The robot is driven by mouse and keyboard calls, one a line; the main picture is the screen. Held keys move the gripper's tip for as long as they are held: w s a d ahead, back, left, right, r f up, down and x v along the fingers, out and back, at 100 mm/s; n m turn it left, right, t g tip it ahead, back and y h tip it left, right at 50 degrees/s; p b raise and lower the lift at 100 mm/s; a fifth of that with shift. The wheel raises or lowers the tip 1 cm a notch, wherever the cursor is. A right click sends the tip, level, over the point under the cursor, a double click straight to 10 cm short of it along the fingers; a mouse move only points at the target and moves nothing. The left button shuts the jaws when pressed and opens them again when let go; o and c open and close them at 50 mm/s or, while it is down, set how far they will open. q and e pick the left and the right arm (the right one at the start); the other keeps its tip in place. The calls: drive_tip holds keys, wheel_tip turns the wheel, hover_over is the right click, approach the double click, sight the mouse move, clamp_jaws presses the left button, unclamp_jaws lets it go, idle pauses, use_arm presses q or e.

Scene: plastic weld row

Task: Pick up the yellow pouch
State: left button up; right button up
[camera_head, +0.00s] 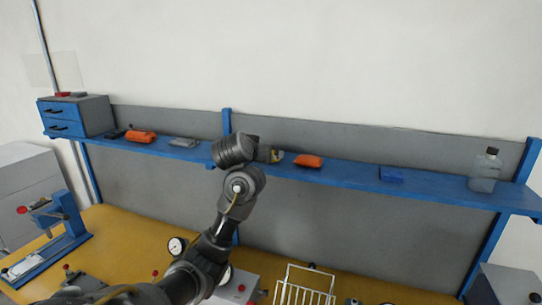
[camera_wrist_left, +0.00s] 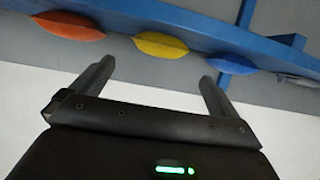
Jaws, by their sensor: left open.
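The yellow pouch (camera_head: 279,157) lies on the blue wall shelf, mostly hidden behind my left gripper (camera_head: 264,153) in the head view. In the left wrist view the yellow pouch (camera_wrist_left: 160,45) shows whole, just beyond and between the two fingertips. My left gripper (camera_wrist_left: 157,71) is open and empty, with a finger on each side of the line to the pouch. The fingers look apart from the pouch. My right gripper is not in view.
An orange pouch (camera_wrist_left: 68,26) and a blue pouch (camera_wrist_left: 230,64) flank the yellow one. The blue shelf (camera_head: 345,178) also holds another orange pouch (camera_head: 140,137), a grey item (camera_head: 184,142), a blue item (camera_head: 391,174) and a clear bottle (camera_head: 485,171). A wire rack (camera_head: 304,287) stands below.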

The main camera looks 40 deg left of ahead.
use_arm(q)
drive_tip(key=shift+x, duration=2.2)
drive_tip(key=shift+d, duration=0.1)
drive_tip(key=shift+w+f, duration=0.25)
drive_tip(key=shift+w, duration=0.05)
drive_tip(key=b+x, duration=0.1)
drive_tip(key=b, duration=0.1)
drive_tip(key=b+x, duration=0.2)
drive_tip(key=shift+w+f, duration=0.15)
drive_tip(key=shift+f, duration=0.2)
drive_tip(key=shift+w+a+b, duration=0.3)
drive_tip(key=shift+w+b, duration=0.1)
drive_tip(key=shift+a+r, duration=0.1)
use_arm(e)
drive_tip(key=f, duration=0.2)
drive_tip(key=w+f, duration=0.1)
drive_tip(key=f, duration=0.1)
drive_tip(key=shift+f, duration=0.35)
use_arm(q)
drive_tip(key=shift+s, duration=0.1)
drive_tip(key=c, duration=0.9)
